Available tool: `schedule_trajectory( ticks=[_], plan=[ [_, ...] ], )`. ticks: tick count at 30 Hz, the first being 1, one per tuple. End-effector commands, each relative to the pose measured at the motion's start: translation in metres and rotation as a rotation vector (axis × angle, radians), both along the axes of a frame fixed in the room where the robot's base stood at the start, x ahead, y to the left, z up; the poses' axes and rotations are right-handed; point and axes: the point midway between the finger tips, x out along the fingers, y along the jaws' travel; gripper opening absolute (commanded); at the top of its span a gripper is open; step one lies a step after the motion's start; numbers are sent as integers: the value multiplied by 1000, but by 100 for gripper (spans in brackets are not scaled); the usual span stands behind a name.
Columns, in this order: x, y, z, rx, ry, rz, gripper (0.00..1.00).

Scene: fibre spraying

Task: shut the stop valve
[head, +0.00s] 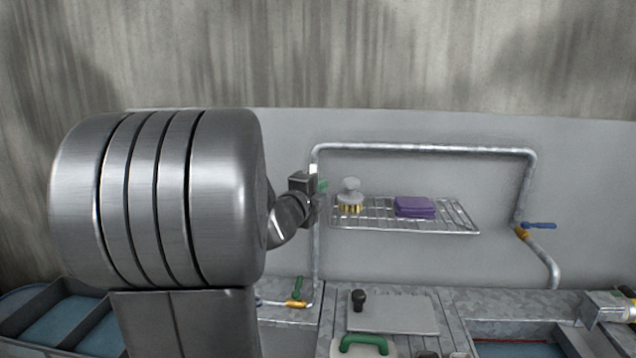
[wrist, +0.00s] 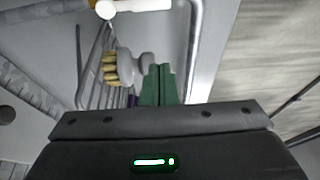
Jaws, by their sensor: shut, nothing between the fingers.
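Two valves with brass bodies show on the grey pipework in the head view. One has a blue lever (head: 540,225) that points out to the right on the right-hand pipe. The other has a green lever (head: 298,286) that stands roughly upright at the lower end of the left-hand pipe. I cannot tell which one is the stop valve. My gripper (head: 323,186) is in front of the left vertical pipe, beside the wire shelf and above the green lever. Its green fingers (wrist: 158,85) are shut together and empty in the wrist view.
A wire shelf (head: 390,226) holds a scrub brush (head: 349,196) and a folded purple cloth (head: 414,207). Below is a metal counter with a grey lid (head: 393,313) with a black knob, and a green handle (head: 364,343). Blue-floored basins (head: 62,321) lie left and right. My arm hides the left middle.

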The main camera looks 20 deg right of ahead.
Motion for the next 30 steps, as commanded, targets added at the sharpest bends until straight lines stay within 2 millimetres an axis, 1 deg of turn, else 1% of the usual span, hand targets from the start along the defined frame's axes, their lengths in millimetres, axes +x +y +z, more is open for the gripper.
schedule_trajectory(
  ticks=[15,16,18,22,25,30],
  plan=[
    [64,-65,0,1,2,-2,0],
    [68,-63,1,1,2,1,0],
    [72,-49,2,0,1,4,0],
    [78,-35,1,0,1,2,0],
    [81,-30,0,1,2,1,0],
    [81,-28,-1,-1,2,0,0]
  ],
)
